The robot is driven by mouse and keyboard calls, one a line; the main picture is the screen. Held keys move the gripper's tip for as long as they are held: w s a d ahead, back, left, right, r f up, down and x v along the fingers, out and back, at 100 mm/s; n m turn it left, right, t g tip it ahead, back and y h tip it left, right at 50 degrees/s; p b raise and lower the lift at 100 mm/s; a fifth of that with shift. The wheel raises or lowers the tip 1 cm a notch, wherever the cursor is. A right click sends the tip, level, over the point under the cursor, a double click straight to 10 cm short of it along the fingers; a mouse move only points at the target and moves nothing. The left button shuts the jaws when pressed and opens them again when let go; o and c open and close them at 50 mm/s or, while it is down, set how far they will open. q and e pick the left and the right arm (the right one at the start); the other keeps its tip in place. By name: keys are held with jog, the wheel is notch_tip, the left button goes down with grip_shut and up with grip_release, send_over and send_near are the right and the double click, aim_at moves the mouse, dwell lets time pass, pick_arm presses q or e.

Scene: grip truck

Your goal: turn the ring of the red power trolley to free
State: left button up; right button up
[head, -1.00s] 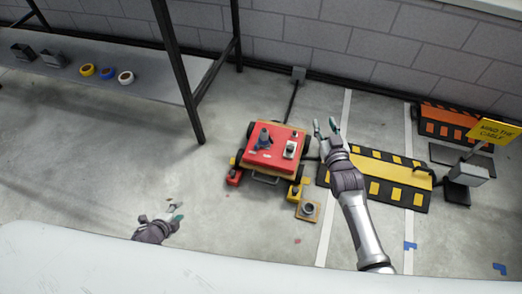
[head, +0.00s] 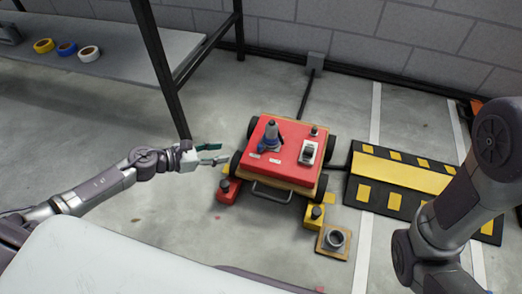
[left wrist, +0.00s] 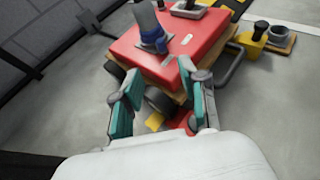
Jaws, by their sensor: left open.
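The red power trolley (head: 282,172) stands on the floor in the middle of the head view, with a wooden-coloured base and black wheels. A grey upright connector (head: 271,130) with a blue ring (head: 270,146) at its foot sits on its red top. The ring also shows in the left wrist view (left wrist: 153,42); its setting cannot be read. My left gripper (head: 215,154) is open and empty, just left of the trolley. In the left wrist view its teal fingers (left wrist: 162,100) point toward the trolley's side and wheel, apart from the ring. My right gripper is out of view.
A grey switch box (head: 308,151) and a small black knob (head: 314,131) are on the trolley top. A yellow-black cable ramp (head: 400,172) lies to the right. A round socket on a plate (head: 334,240) is in front. A shelf (head: 130,55) with tape rolls stands left.

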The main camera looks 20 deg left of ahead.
aim_at(257, 153)
pick_arm(q)
jog(key=b+x, duration=0.4)
jog(key=x, duration=0.9)
jog(key=shift+w+d+f+b, duration=0.1)
jog(key=shift+w+d+b, duration=0.15)
jog(key=shift+b, duration=0.05)
grip_shut()
